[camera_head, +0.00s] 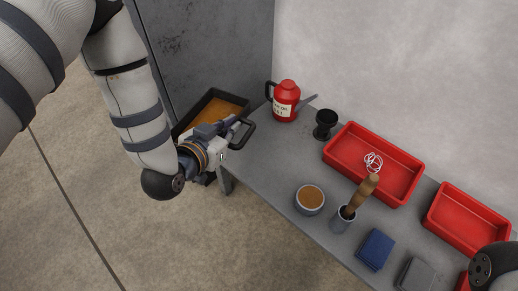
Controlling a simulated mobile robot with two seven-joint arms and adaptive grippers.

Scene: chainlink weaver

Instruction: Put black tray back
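The black tray (241,100) is at the left end of the grey table, beside the grey cabinet. It has dark walls and an orange-brown inside. My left gripper (243,133) is at the tray's near side, in front of it, and hides its near wall and part of its inside. The dark fingers lie close to the tray rim, but I cannot tell whether they are closed on it. What bears the tray from below is hidden. Only a dark joint of my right arm shows at the bottom right corner; the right gripper is out of view.
A red oil can (286,101) and a black cup (325,124) stand near the tray. Red trays (345,168) (440,231), a brown-filled bowl (310,200), a brush in a holder (342,219), a blue cloth (375,250) and a grey cloth (417,274) occupy the table (262,175).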

